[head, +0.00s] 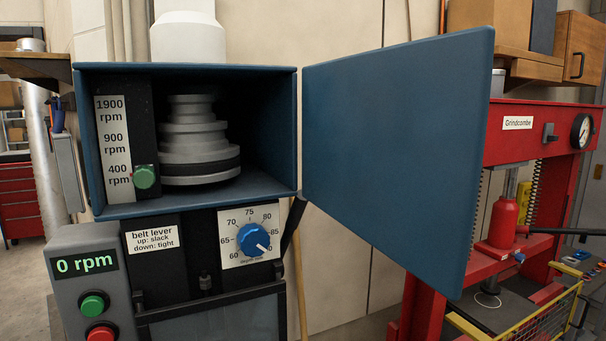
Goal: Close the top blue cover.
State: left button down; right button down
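The top blue cover (395,150) is a large flat blue door. It stands swung open to the right of the blue housing (285,68), with its hinge side along the housing's right edge. The housing is open at the front, and a grey stepped pulley (195,145) with a dark belt low on it shows inside. An rpm label (116,150) and a green knob (145,177) are also inside at the left. Neither of my grippers shows in the head view.
Below the housing are a belt lever label (152,238), a blue depth dial (251,239) and a 0 rpm control box (85,263) with green and red buttons. A red press (519,145) stands behind the cover at the right. A shelf (35,62) is at the upper left.

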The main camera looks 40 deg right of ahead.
aim_at(393, 138)
jog(key=k+l, duration=0.1)
jog(key=l, duration=0.4)
jog(key=k+l, duration=0.1)
jog(key=l, duration=0.4)
jog(key=k+l, duration=0.1)
jog(key=l, duration=0.4)
